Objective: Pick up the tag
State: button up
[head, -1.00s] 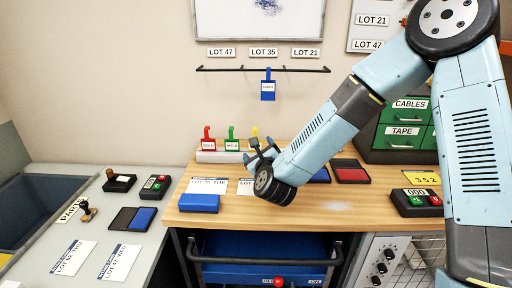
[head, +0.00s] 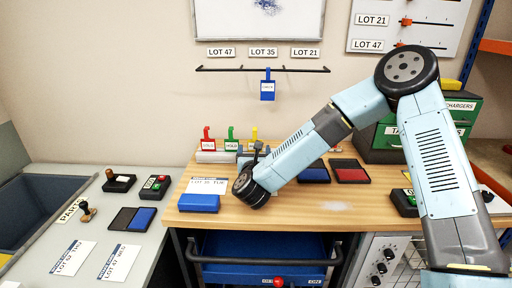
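Three hanging-style tags stand in a pale rack (head: 214,156) at the back of the wooden bench: a red tag (head: 208,143), a green tag (head: 231,144) and a yellow tag (head: 254,134), which is partly hidden by my gripper. A blue tag (head: 267,88) hangs from the wall rail. My gripper (head: 250,155) is in front of the rack, near the green and yellow tags. Its fingers are small and partly hidden by my wrist, so I cannot tell their opening or any contact.
A blue block (head: 199,203) and a lot card (head: 207,185) lie on the bench's left part. Ink pads (head: 350,171) lie to the right of my forearm. Green drawers (head: 397,137) stand at the back right.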

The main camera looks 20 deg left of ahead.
jog(key=shift+f+x, duration=0.15)
jog(key=shift+x, duration=1.6)
jog(key=shift+f+x, duration=0.2)
jog(key=shift+x, duration=1.6)
jog(key=c, duration=1)
jog(key=shift+r, duration=0.15)
